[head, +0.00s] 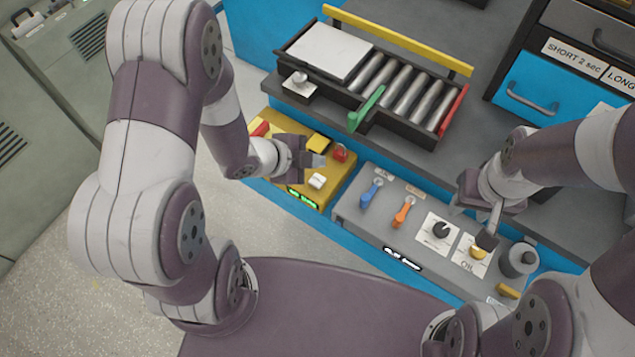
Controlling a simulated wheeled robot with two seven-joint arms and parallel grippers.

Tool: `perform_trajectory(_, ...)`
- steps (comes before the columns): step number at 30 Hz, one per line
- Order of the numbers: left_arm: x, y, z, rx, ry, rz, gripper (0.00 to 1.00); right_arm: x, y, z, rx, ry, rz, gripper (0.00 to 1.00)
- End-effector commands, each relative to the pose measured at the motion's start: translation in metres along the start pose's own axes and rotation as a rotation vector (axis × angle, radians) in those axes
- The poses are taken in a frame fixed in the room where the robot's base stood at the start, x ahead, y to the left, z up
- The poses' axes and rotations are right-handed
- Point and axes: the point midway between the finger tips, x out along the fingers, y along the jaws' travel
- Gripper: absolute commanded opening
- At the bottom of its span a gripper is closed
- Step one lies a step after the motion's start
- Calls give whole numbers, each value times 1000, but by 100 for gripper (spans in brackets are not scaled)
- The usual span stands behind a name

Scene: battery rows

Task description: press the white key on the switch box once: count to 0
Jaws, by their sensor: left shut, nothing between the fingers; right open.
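The yellow switch box (332,190) sits at the front edge of the bench, left of centre. It has a white key (317,181), a yellow key (318,142), a red knob (340,153) and a red key (260,129). A green display (303,199) on its front is too small to read. My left gripper (318,160) is shut and empty, over the box just behind the white key; I cannot tell whether it touches anything. My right gripper (487,236) is open, close to a yellow knob (478,252) on the grey panel; contact is unclear.
The grey panel (375,221) right of the box carries a blue lever (370,193), an orange lever (402,212) and a black dial (440,230). Behind stands a black tray (425,136) with metal cylinders and a green lever (367,108). Blue drawers (540,85) stand back right.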

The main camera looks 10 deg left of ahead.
Motion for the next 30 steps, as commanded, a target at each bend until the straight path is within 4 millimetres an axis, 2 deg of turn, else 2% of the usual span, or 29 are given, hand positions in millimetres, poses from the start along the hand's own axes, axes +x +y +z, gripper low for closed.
perform_trajectory(1, 12, 8, 8, 0, 0, 0, 0, 16, 0, 2, 0, 0, 0, 43)
perform_trajectory(3, 19, 14, 14, 0, 0, 0, 0, 27, 0, 3, 0, 0, 0, 43)
perform_trajectory(9, 34, 24, 25, 0, 0, 0, 0, 45, 0, 5, 0, 0, 0, 43)
perform_trajectory(30, 35, 25, 25, 0, 0, 0, 0, 45, 0, 5, 0, 0, 0, 43)
